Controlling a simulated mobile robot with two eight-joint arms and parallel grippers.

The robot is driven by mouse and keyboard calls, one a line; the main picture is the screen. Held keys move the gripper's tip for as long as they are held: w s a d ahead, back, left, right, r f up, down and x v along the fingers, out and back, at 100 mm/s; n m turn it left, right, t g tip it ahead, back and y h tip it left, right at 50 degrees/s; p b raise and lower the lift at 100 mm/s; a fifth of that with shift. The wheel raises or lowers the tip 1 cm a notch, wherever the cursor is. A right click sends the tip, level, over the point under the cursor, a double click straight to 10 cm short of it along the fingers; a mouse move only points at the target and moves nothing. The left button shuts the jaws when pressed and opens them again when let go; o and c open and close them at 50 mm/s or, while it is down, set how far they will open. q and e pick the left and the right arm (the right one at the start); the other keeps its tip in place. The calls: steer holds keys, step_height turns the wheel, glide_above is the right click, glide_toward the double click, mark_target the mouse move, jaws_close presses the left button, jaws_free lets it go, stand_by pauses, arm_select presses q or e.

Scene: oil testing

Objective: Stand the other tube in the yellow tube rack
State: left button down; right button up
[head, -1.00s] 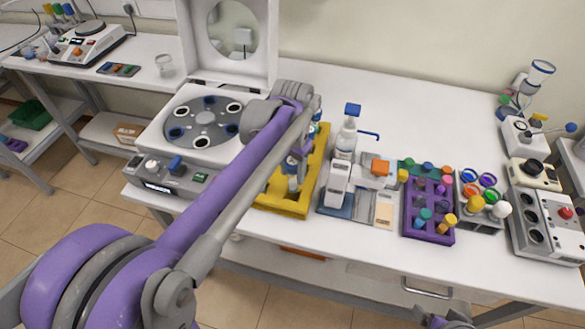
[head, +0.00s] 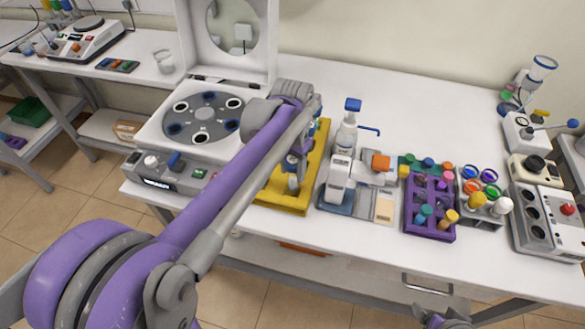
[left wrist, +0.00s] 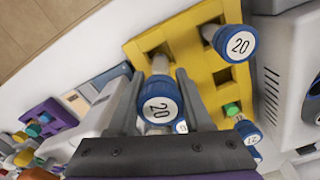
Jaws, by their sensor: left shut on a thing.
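The yellow tube rack (head: 275,201) stands at the table's front edge, partly hidden by my left arm in the head view. It also shows in the left wrist view (left wrist: 188,42). My left gripper (left wrist: 160,80) is shut on a blue-capped tube (left wrist: 158,105) marked 20, over the rack; in the head view the gripper (head: 296,172) is partly hidden. I cannot tell how deep the held tube sits. Another blue-capped tube marked 20 (left wrist: 237,43) stands in the rack. A purple and grey part of my right arm shows at the bottom edge; its fingers are not clear.
A centrifuge (head: 160,130) with an open lid stands left of the rack. A dispenser bottle (head: 346,135) and small device (head: 338,185) stand right of it. A purple rack (head: 428,235) and a control box (head: 545,220) are further right. The table's back middle is clear.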

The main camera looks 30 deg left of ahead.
mark_target(292, 160)
arm_select(q)
steer(key=shift+f+b, duration=1.4)
steer(key=shift+f, duration=1)
stand_by(0.6)
stand_by(0.8)
steer(key=shift+c, duration=1.2)
jaws_free()
step_height(292, 160, up, 11)
steer(key=shift+f+p, duration=0.1)
steer(key=shift+p, duration=0.4)
steer(key=shift+s, duration=0.15)
steer(key=s+d+f+t, duration=0.2)
steer(key=s+d+f, duration=0.1)
steer(key=s+f, duration=0.3)
steer(key=s+d+f+n+t+p, duration=0.1)
steer(key=s+d+f+t, duration=0.2)
steer(key=s+f, duration=0.3)
steer(key=s+d, duration=0.1)
steer(key=s, duration=0.2)
steer(key=shift+f+n, duration=0.25)
steer(key=shift+n, duration=0.05)
